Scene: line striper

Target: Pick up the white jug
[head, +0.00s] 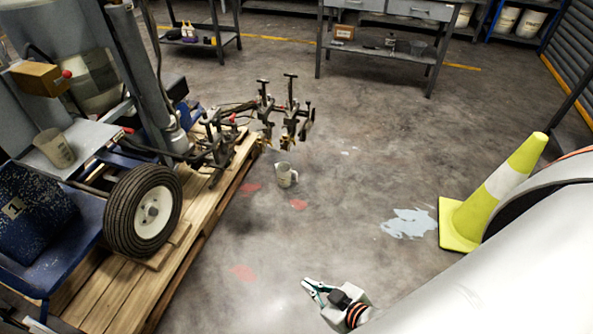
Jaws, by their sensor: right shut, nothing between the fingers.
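A small white jug (286,175) stands upright on the concrete floor near the middle of the head view, to the right of the pallet. Its handle side faces right. My right gripper (309,287) is at the bottom centre, with its arm coming in from the lower right. It is shut and empty, clearly apart from the jug, which lies farther off. My left gripper is not in view.
A line striper with a black tyre (144,211) sits on a wooden pallet (192,262) at the left. Another cup-like container (53,148) rests on it. A yellow cone (499,190) stands at the right. Workbenches (390,44) are at the back. Floor between is clear.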

